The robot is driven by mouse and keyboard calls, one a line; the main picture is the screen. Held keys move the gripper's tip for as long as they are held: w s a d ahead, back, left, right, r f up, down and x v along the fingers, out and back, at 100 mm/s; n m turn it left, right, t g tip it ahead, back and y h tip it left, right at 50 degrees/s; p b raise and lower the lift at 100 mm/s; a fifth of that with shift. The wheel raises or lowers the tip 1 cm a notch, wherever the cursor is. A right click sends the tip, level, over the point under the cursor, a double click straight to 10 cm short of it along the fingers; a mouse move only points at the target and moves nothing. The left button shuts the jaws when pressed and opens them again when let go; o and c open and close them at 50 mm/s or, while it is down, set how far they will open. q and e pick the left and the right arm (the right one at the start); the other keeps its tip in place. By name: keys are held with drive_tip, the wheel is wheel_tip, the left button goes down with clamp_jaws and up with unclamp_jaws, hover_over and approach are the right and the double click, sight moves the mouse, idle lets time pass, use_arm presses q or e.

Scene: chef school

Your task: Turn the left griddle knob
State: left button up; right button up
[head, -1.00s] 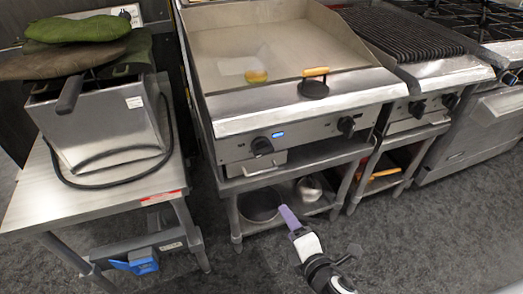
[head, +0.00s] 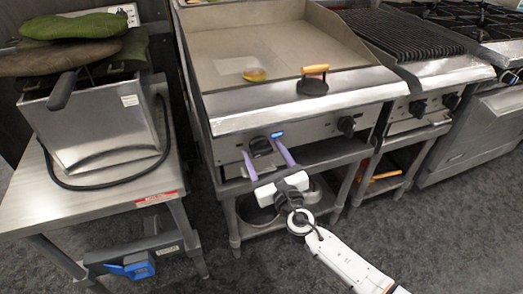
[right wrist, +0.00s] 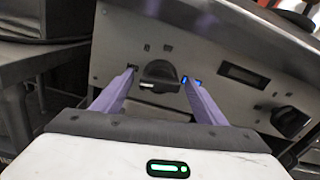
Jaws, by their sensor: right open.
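The griddle (head: 285,50) has two black knobs on its steel front panel. The left griddle knob (head: 261,146) is partly behind my right gripper in the head view. My right gripper (head: 267,154) has purple fingers, open, one on each side of the left knob. In the right wrist view the left knob (right wrist: 159,77) lies between and just beyond the open fingertips (right wrist: 158,77). I cannot tell whether the fingers touch it. The right griddle knob (head: 346,126) is clear, and also shows in the wrist view (right wrist: 290,121). My left gripper is not in view.
A burger press with a wooden handle (head: 313,80) stands on the griddle's front ledge. A steel fryer (head: 95,125) with a cable stands on a table at left. A charbroiler (head: 405,45) adjoins at right. Pans (head: 257,212) sit on the shelf below.

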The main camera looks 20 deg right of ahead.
drive_tip(key=shift+w, duration=0.85)
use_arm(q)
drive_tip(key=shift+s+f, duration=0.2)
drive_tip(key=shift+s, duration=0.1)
use_arm(e)
drive_tip(key=shift+w, duration=0.1)
drive_tip(key=shift+c, duration=0.5)
drive_tip(key=c, duration=1)
drive_tip(key=shift+o, duration=0.2)
